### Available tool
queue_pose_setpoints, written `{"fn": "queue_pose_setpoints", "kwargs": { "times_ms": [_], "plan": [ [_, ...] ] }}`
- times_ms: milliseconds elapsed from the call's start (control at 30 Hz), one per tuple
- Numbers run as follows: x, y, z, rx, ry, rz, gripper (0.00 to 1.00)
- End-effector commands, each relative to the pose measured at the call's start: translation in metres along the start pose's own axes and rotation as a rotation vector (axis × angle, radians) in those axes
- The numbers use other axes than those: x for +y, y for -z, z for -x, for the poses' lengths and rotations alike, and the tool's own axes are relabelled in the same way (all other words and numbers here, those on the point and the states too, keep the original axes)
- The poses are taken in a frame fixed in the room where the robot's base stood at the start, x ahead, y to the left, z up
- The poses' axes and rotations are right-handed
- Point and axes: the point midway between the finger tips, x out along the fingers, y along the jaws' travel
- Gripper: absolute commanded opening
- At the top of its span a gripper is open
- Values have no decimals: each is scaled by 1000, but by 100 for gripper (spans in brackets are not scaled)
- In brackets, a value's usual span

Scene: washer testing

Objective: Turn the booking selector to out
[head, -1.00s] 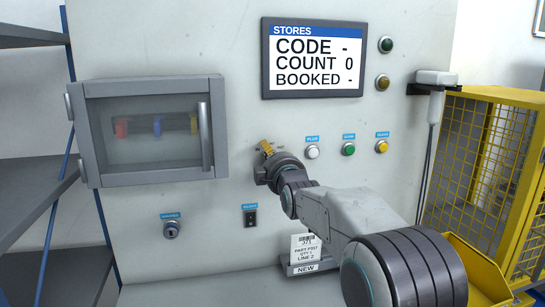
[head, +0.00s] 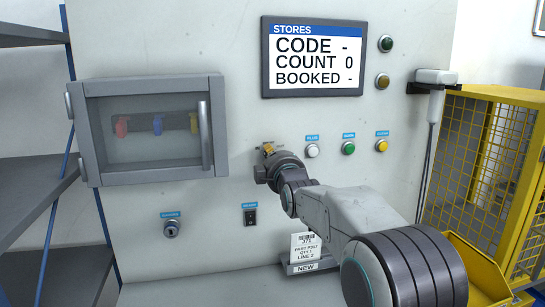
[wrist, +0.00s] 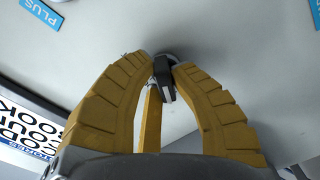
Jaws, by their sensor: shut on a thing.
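The booking selector is a small dark knob (wrist: 163,78) on the pale panel, seen between the fingertips in the wrist view. Its pointer tilts a little from the picture's upright, and I cannot read any position marks around it. My gripper (wrist: 162,66) is shut on the knob with its yellow ribbed fingers on either side. In the head view my gripper (head: 268,150) is against the panel below the screen, and its body hides the knob there. The screen (head: 313,58) reads CODE -, COUNT 0, BOOKED -.
White (head: 312,151), green (head: 348,148) and yellow (head: 382,146) buttons sit right of my gripper. A glazed cabinet (head: 150,175) is at left. Below are a key switch (head: 171,229) and a black rocker (head: 250,217). A yellow cage (head: 490,170) is at right.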

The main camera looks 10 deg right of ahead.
Motion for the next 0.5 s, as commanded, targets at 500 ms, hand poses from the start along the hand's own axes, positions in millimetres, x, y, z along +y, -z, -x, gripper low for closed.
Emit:
{"fn": "queue_pose_setpoints", "kwargs": {
  "times_ms": [500],
  "plan": [
    [-3,-3,0,1,-3,-265,0]
  ]
}}
